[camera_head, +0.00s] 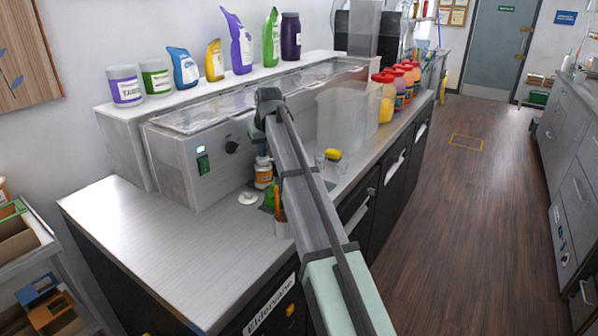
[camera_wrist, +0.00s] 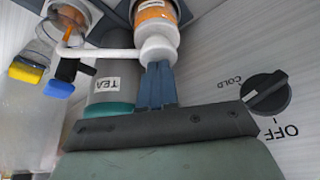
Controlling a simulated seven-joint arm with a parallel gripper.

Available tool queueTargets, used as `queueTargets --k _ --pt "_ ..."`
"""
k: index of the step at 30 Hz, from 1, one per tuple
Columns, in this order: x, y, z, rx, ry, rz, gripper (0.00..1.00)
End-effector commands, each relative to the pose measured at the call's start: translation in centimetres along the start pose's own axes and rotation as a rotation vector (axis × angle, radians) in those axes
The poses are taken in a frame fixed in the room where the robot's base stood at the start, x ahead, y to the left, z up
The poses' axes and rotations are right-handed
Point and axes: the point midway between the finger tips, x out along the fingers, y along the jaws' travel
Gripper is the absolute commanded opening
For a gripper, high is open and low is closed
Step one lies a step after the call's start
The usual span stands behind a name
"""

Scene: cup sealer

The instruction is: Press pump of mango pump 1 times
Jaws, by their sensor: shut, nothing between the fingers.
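The mango pump, taken to be the white bottle with an orange label (camera_head: 263,176), stands on the counter in front of the steel unit in the head view. In the wrist view its label (camera_wrist: 155,12) shows at the top edge, with the white pump head (camera_wrist: 158,50) and a spout reaching left. My gripper (camera_wrist: 157,66) has its blue fingers together, with nothing between them. The fingertips are at the pump head's top; I cannot tell whether they touch it.
A grey container marked TEA (camera_wrist: 110,94) is close beside my fingers. The steel unit with a black knob (camera_wrist: 267,94) is on the other side. A yellow-topped item (camera_head: 333,154) stands to the arm's right. The counter's front left (camera_head: 150,235) is clear.

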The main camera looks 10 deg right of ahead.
Motion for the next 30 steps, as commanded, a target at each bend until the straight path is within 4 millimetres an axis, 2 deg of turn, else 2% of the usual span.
queueTargets --k 6,16,30 --pt "0.8 0.0 0.4 0.0 -0.003 0.0 0.0" --pt "0.6 0.0 0.3 0.0 -0.003 0.0 0.0" --pt "-1.6 0.0 -0.7 0.0 -0.002 0.0 0.0"
